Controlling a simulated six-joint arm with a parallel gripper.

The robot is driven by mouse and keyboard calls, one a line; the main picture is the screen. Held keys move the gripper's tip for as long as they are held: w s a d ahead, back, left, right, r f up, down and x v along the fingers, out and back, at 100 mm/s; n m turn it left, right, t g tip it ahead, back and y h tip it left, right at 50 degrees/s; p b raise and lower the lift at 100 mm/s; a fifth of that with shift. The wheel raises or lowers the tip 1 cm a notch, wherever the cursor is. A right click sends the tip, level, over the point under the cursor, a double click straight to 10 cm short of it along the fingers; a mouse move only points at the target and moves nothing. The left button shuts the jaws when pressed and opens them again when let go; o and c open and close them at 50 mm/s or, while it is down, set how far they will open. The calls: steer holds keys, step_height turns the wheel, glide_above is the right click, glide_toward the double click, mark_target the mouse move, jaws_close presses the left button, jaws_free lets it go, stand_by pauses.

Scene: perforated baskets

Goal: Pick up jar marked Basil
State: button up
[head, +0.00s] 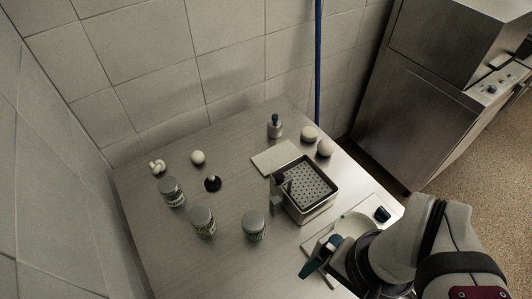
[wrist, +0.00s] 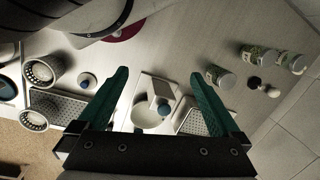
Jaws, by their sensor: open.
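Three lidded glass jars with green-and-white labels stand on the metal table: a left jar (head: 172,192), a middle jar (head: 202,222) and a right jar (head: 254,226). Their labels are too small to read, so I cannot tell which is Basil. In the wrist view, jars show at the upper right: one nearest my gripper (wrist: 220,77), one behind it (wrist: 259,53) and one farther right (wrist: 292,62). My gripper (wrist: 160,75) has two teal fingers spread wide with no jar between them. In the head view it is at the lower right, apart from the jars.
A perforated metal basket (head: 305,188) stands between the back of the table and my arm. A white board (head: 275,158), a small bottle (head: 275,127), pale round items (head: 309,134), a mushroom-like item (head: 158,167) and a dark item (head: 212,183) lie around. Tiled walls border the table.

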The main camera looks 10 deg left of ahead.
steer(key=n+t+h, duration=0.5)
steer(key=n+h, duration=0.7)
steer(key=n, duration=1.4)
glide_above(263, 222)
steer(key=s+d, duration=0.3)
step_height(263, 222, down, 6)
steer(key=a+f+n+t+y, duration=0.1)
steer(key=a+f+n+t, duration=0.35)
steer(key=a+n, duration=0.3)
steer(key=shift+m+t, duration=0.25)
steer(key=shift+t, duration=0.1)
steer(key=f, duration=0.7)
steer(key=shift+w+a, duration=0.1)
steer(key=shift+a, duration=0.1)
steer(key=x, duration=0.7)
steer(key=shift+d, duration=0.1)
jaws_close()
